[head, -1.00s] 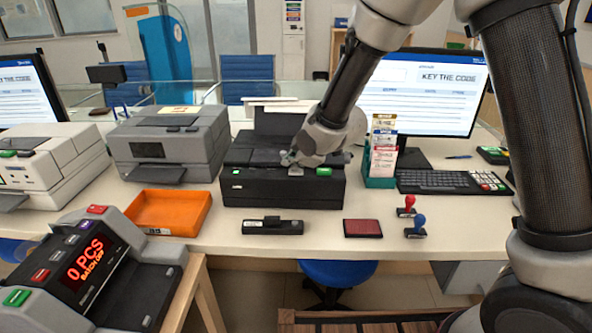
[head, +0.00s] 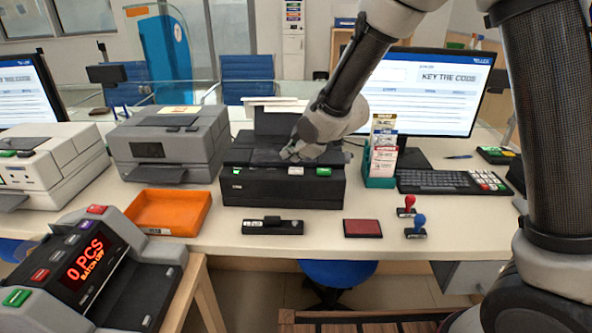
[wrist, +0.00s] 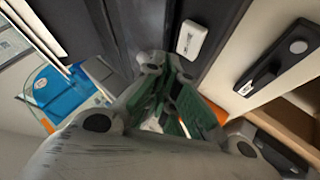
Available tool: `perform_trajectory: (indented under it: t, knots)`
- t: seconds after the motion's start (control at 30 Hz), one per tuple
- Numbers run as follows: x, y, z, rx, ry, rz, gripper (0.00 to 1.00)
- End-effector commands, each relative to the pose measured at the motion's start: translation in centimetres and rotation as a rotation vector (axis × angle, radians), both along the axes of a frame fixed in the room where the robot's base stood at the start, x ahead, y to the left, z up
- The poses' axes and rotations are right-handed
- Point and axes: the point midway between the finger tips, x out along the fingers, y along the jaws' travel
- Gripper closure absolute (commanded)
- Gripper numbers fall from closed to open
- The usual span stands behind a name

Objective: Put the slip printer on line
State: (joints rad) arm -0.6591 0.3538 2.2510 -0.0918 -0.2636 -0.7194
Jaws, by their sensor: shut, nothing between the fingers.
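The slip printer (head: 283,190) is the black machine on the middle of the counter. Its front edge carries a white key (head: 296,170) and a green key (head: 323,172) to the right of it. My gripper (head: 290,154) is shut and empty, just above and behind the white key. In the wrist view, the shut fingertips (wrist: 166,64) point at the printer's dark top, with the white key (wrist: 191,39) beside them. The fingertips look apart from the white key. The green key is not clear in the wrist view. Any status light is too small to read.
An orange tray (head: 150,226) and grey printer (head: 150,150) stand left. A leaflet holder (head: 378,180) and keyboard (head: 445,182) are right.

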Motion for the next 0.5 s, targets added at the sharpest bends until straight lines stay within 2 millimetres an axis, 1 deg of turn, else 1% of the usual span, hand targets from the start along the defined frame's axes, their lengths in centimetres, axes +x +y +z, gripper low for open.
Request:
perform_trajectory:
  t: [0.03,0.3,0.5]
  knots:
    - [0.0,0.0,0.6,0.002,-0.002,0.000,1.00]
    - [0.0,0.0,3.3,0.002,-0.002,0.000,1.00]
    - [0.0,0.0,4.0,0.000,-0.001,-0.001,1.00]
